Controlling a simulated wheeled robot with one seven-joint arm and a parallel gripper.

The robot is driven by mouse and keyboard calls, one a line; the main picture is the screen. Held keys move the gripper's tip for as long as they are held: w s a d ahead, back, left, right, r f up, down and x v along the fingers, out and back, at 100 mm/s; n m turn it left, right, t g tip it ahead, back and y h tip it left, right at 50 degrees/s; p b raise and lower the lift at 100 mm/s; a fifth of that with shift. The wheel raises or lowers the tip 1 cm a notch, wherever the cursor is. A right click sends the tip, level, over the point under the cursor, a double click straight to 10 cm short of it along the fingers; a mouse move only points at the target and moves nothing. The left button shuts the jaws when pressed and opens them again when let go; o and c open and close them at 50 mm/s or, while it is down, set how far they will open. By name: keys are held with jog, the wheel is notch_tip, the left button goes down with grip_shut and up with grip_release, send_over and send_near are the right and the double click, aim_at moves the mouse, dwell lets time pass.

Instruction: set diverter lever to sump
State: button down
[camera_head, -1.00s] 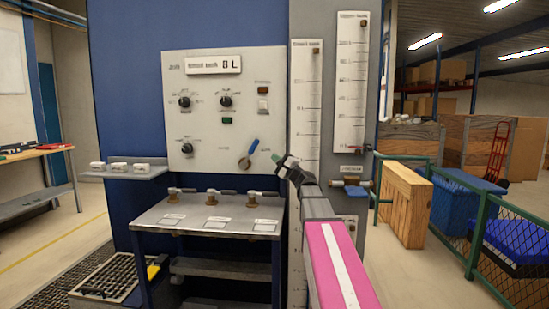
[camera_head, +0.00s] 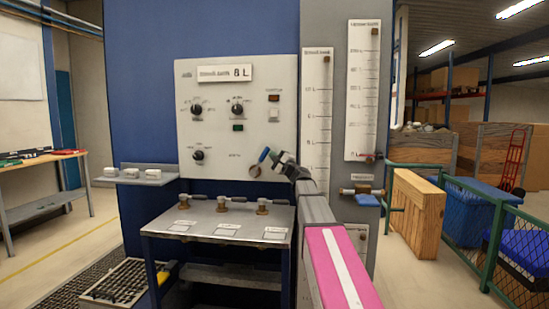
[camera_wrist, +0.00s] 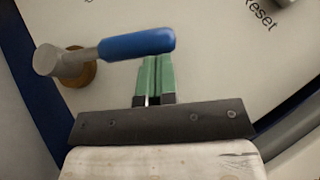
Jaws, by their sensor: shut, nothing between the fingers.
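The diverter lever (camera_head: 264,155) has a blue handle on a round grey-brown hub, low on the right of the white panel. In the head view its handle points up and slightly right. In the wrist view the blue handle (camera_wrist: 137,44) reaches right from its hub at the left. My gripper (camera_head: 275,157) is at the lever's right side. Its green fingers (camera_wrist: 153,66) are shut together with nothing between them, their tips close against the handle's edge. I cannot tell whether they touch it. Any sump label by the lever is not readable.
The white panel (camera_head: 215,140) also carries several knobs and a switch. A steel table (camera_head: 190,225) with several small valves stands below. Two white scales (camera_head: 317,120) rise to the right of the lever. A blue-handled valve (camera_head: 367,199) sits lower right.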

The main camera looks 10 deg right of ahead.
jog(key=shift+r, duration=0.1)
jog(key=w+a+r+n+g+h, duration=0.1)
jog(key=a+n+g, duration=0.1)
jog(key=w+a+r+n+g+h, duration=0.1)
jog(key=a+g, duration=0.1)
jog(key=a, duration=0.1)
jog(key=w+a+r+n+g+h, duration=0.1)
jog(key=a+r+n+g, duration=0.1)
jog(key=a, duration=0.1)
jog(key=shift+a+r+n+g, duration=0.1)
jog(key=shift+a+n+g, duration=0.15)
jog(key=shift+n+g, duration=0.05)
jog(key=shift+w+a+n+g+h, duration=0.15)
jog(key=shift+a+n+g+h, duration=0.1)
jog(key=shift+a+h, duration=0.3)
jog(key=shift+w+a+n+g+h, duration=0.15)
jog(key=shift+a+n+g+h, duration=0.15)
jog(key=shift+a, duration=0.4)
jog(key=shift+w+a+f, duration=0.2)
jog(key=shift+a+f, duration=0.1)
jog(key=shift+a, duration=0.3)
jog(key=shift+a, duration=0.15)
